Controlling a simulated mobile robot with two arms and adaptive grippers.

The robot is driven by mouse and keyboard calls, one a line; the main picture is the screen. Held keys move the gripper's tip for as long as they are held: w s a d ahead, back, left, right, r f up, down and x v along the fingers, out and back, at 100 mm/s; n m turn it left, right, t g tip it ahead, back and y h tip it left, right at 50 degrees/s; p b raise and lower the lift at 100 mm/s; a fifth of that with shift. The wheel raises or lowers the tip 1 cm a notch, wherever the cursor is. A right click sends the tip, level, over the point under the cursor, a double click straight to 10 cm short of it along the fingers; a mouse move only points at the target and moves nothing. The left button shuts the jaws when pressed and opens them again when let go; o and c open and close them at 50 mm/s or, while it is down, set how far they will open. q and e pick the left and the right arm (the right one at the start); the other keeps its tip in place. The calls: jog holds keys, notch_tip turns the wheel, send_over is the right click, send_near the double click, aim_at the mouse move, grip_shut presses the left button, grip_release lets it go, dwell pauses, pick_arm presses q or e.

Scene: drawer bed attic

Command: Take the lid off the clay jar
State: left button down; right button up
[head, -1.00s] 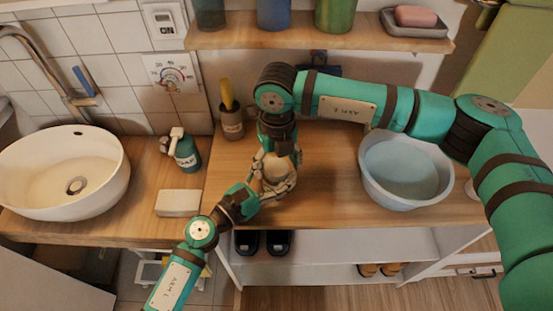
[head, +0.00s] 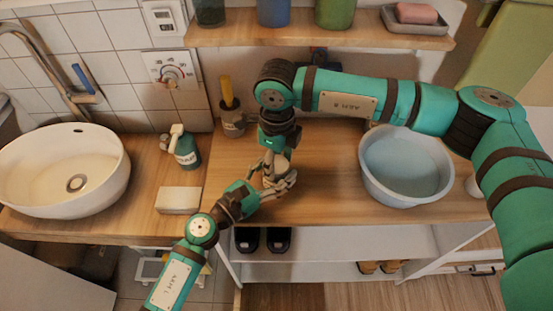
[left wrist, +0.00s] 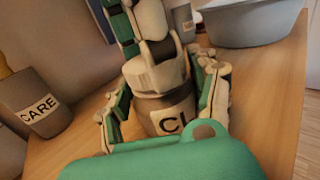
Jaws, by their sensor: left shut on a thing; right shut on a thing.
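The clay jar (left wrist: 160,122), brown with a pale label reading "CL", stands upright on the wooden counter in the left wrist view. My left gripper (left wrist: 165,108) has its fingers on both sides of the jar body and is shut on it. It also shows in the head view (head: 270,187), reaching in from the lower left. My right gripper (head: 277,165) comes down from above and is shut at the jar's top.
A pale blue basin (head: 405,165) stands on the counter at the right. A cup with a yellow handle (head: 232,118), a green soap bottle (head: 185,150), a pale block (head: 178,199) and a white sink (head: 65,170) are to the left. A shelf (head: 320,38) runs above.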

jog(key=shift+n, duration=1)
jog(key=o, duration=1.3)
